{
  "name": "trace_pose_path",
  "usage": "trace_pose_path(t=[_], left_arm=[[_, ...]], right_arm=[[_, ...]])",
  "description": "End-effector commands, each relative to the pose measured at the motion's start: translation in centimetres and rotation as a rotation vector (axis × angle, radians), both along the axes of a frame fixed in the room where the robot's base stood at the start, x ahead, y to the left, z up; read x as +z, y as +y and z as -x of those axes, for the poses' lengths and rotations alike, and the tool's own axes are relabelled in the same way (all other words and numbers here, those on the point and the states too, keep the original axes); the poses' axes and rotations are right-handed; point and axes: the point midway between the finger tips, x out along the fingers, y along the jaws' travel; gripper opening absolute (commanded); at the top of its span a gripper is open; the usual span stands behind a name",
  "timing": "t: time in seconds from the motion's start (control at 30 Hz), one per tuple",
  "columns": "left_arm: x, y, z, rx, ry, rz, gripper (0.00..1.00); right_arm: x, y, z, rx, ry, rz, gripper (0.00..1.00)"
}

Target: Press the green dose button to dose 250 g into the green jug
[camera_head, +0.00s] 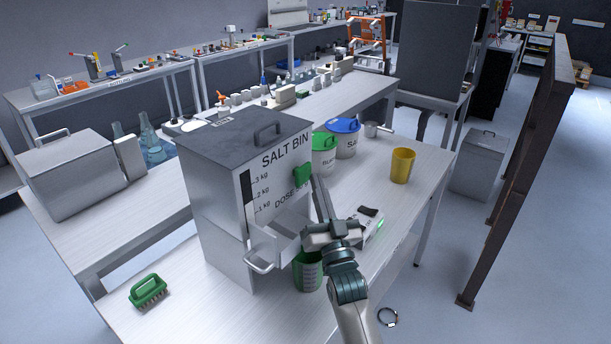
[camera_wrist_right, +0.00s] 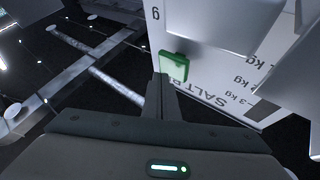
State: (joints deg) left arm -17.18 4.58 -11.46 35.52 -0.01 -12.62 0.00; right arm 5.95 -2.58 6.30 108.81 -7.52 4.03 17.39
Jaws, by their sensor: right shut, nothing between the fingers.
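The grey salt bin (camera_head: 222,185) stands on the front table, with "SALT BIN", a kg scale and partly hidden dose lettering on its face. The green dose button (camera_head: 302,173) sits on that face at upper right; it also shows in the right wrist view (camera_wrist_right: 174,66). My right gripper (camera_head: 316,182) is shut and empty, its fingertips right at the button's edge; I cannot tell whether they touch it. It also shows in the right wrist view (camera_wrist_right: 162,82). The green jug (camera_head: 308,274) stands below the bin's drawer, partly hidden by the drawer and my right arm.
The drawer with a handle (camera_head: 262,265) juts out from the bin. A device with a green light (camera_head: 369,232) lies right of my wrist. Green- and blue-lidded tubs (camera_head: 344,141) and a yellow cup (camera_head: 402,166) stand behind. A green brush (camera_head: 148,291) lies at front left.

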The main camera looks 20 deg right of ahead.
Motion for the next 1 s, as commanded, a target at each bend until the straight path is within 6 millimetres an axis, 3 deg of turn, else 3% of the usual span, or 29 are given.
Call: trace_pose_path(t=[1.0], left_arm=[[-0.08, -0.03, 0.0, 0.0, 0.0, 0.0, 0.31]], right_arm=[[0.04, 0.5, -0.84, 0.0, -0.001, -0.001, 0.0]])
